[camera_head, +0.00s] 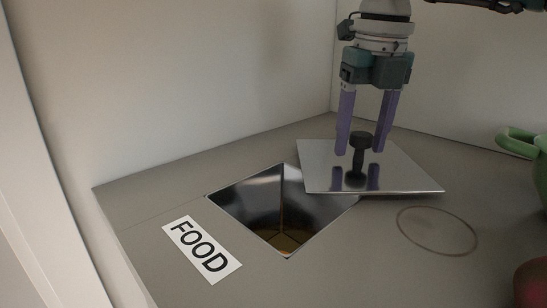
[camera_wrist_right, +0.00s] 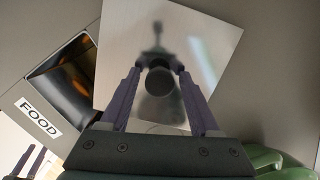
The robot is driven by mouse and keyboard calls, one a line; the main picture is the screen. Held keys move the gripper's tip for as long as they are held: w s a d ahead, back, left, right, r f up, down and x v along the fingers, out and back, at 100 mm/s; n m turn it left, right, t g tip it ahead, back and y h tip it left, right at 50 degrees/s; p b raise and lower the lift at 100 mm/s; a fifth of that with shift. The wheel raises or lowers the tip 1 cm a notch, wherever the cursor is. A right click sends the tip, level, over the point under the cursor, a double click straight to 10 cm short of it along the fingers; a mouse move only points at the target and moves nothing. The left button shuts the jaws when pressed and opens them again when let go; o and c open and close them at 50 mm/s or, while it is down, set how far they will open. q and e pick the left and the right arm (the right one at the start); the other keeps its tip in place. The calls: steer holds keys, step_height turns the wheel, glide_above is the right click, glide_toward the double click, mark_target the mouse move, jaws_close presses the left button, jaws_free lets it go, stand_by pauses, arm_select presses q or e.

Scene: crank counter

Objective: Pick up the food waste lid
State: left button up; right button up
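The food waste lid (camera_head: 413,179) is a shiny square metal plate with a black knob (camera_head: 360,141) in its middle. It lies on the counter beside the square hole, overlapping the hole's right edge. My right gripper (camera_head: 361,152) points down over the lid, its purple fingers on either side of the knob. Gaps show between fingers and knob, so it looks open. In the right wrist view, the knob (camera_wrist_right: 158,80) sits between the fingertips of my right gripper (camera_wrist_right: 158,69). Small purple finger shapes at that view's lower left look like my left gripper (camera_wrist_right: 30,161); its opening is unclear.
The open waste hole (camera_head: 262,205) is left of the lid, with a white FOOD label (camera_head: 202,249) in front of it. A thin ring mark (camera_head: 437,231) is on the counter at right. A green object (camera_head: 520,143) and a reddish one (camera_head: 532,282) stand at the right edge. Walls close the back and left.

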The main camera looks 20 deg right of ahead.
steer(key=c, duration=0.9)
jaws_close()
arm_select(q)
steer(key=shift+a, duration=0.1)
steer(key=shift+r, duration=0.1)
arm_select(e)
steer(key=shift+r, duration=0.1)
